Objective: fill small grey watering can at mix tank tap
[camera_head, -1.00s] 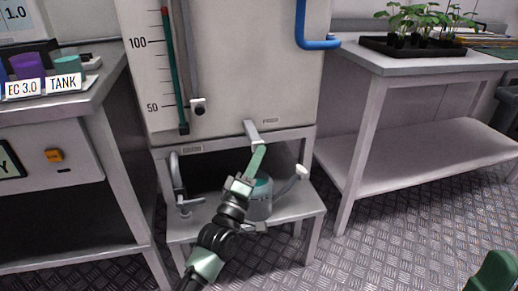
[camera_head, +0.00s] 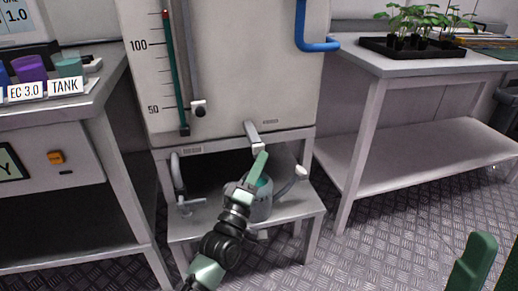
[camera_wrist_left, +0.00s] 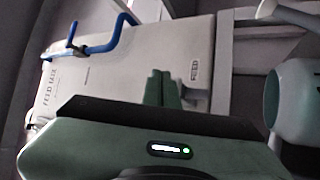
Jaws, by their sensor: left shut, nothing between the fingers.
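The small grey watering can (camera_head: 262,208) stands upright on the low stand under the mix tank (camera_head: 235,75), its spout pointing right. Teal shows at its top; I cannot tell whether it is liquid. The tank tap (camera_head: 253,136) sticks out above the can. My left gripper (camera_head: 261,161) is shut and empty, its fingertips just below the tap's end; contact is unclear. My arm hides part of the can. In the left wrist view, the shut fingers (camera_wrist_left: 163,88) point towards the tank front, with the can (camera_wrist_left: 295,100) at right. My right gripper (camera_head: 474,264) shows only partly.
A curved pipe (camera_head: 178,180) stands at the left of the stand (camera_head: 295,226). A bench (camera_head: 85,105) with labelled cups is at left. A table (camera_head: 420,65) with a seedling tray is at right. Bare floor (camera_head: 395,235) lies in front.

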